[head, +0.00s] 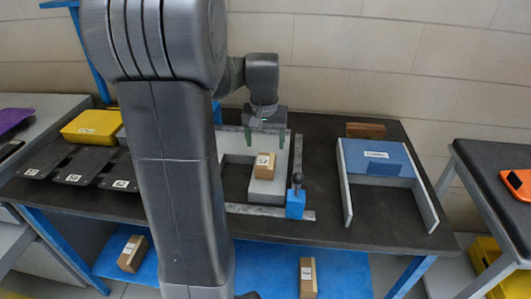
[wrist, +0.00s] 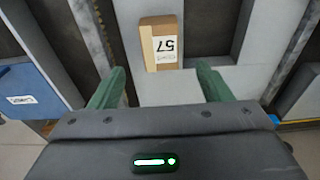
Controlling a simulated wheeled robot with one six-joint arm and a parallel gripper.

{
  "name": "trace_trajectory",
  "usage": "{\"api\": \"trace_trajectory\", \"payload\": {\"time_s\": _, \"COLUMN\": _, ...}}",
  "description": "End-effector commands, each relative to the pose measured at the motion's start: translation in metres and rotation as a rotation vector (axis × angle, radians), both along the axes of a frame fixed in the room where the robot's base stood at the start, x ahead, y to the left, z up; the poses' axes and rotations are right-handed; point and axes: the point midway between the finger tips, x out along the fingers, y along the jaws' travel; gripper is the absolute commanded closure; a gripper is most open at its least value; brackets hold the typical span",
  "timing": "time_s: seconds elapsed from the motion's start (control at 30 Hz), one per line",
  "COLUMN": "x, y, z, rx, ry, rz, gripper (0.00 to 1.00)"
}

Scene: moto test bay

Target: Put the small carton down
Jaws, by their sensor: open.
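The small carton (head: 265,165) is a brown box with a white label. It rests on a light grey block (head: 268,190) inside a metal frame on the black bench. My gripper (head: 265,139) is above the carton in the head view. In the wrist view its green fingers (wrist: 160,80) are spread apart with nothing between them, and the carton sits apart from both.
A blue block with a knob (head: 296,203) stands at the frame's front right corner. A grey-walled bay with a blue panel (head: 375,158) is to the right. A yellow case (head: 92,127) is at left. Cartons (head: 133,253) and (head: 307,277) lie on the lower blue shelf.

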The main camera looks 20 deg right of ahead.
Motion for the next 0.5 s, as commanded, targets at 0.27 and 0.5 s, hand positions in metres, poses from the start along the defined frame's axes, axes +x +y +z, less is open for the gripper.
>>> {"api": "trace_trajectory", "payload": {"time_s": 0.27, "x": -0.003, "y": 0.002, "z": 0.026, "rx": 0.001, "ry": 0.001, "rz": 0.000, "gripper": 0.28}}
{"api": "trace_trajectory", "payload": {"time_s": 0.5, "x": -0.003, "y": 0.002, "z": 0.028, "rx": 0.001, "ry": 0.001, "rz": 0.000, "gripper": 0.28}}
